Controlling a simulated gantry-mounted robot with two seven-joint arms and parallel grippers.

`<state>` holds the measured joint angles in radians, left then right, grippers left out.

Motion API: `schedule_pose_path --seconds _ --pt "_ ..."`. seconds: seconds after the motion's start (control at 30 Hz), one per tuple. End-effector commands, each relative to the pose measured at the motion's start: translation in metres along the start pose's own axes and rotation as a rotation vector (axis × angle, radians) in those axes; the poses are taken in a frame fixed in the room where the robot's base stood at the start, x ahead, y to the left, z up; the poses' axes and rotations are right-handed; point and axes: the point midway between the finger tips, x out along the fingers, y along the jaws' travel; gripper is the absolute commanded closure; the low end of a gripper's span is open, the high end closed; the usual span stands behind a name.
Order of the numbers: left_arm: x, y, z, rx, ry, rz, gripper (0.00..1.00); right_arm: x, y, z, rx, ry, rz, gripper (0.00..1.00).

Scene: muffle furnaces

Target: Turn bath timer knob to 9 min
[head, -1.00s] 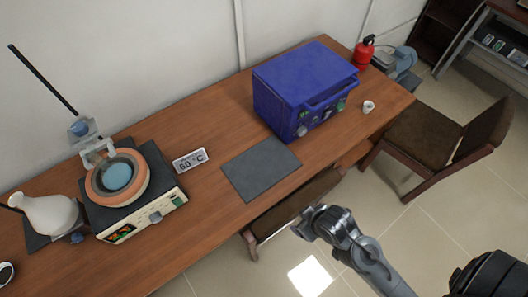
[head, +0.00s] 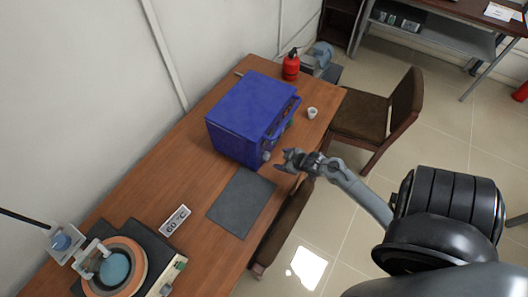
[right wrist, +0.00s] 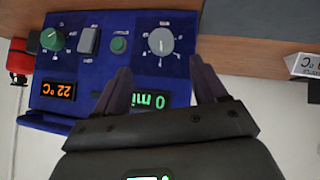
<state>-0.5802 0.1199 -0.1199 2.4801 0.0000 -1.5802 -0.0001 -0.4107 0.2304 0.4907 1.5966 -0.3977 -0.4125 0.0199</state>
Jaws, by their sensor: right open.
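The blue box-shaped device (head: 250,112) stands on the table. In the right wrist view its front panel (right wrist: 105,72) appears upside down. It has a grey dial knob (right wrist: 161,41) with marks around it, beside a green display reading 0 min (right wrist: 153,100). My right gripper (head: 283,161) is open and empty in front of this panel. In the right wrist view its two fingers (right wrist: 158,66) point toward the grey knob, one on each side, with the knob apart from both. The heating bath with an orange rim (head: 115,267) is at lower left. My left gripper is not in view.
The panel also carries a green knob (right wrist: 52,39), a grey switch (right wrist: 89,40), a green button (right wrist: 119,45) and an orange 22 °C display (right wrist: 59,90). A dark mat (head: 241,203), a 60 °C sign (head: 174,220), a white cup (head: 312,112) and a red extinguisher (head: 291,66) are nearby.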

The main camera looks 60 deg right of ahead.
Motion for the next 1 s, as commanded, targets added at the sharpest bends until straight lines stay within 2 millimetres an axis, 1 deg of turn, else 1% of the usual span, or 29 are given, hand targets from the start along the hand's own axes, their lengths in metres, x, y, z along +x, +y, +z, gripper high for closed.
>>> schedule_pose_path --seconds 0.17,0.4,0.6,0.8,1.0 --pt "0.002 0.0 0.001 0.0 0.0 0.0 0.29 0.022 0.0 -0.001 0.002 0.004 0.0 0.29" --pt "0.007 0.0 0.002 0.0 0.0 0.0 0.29 0.062 0.0 -0.001 0.002 0.003 0.0 0.29" --pt "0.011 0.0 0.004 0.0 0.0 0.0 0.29 0.087 0.0 -0.001 0.001 0.003 0.0 0.29" --pt "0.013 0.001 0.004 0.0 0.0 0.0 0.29 0.1 0.0 -0.001 0.0 0.001 0.0 0.29" --pt "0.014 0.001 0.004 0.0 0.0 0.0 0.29 0.103 0.0 -0.002 -0.001 0.002 0.0 0.29"
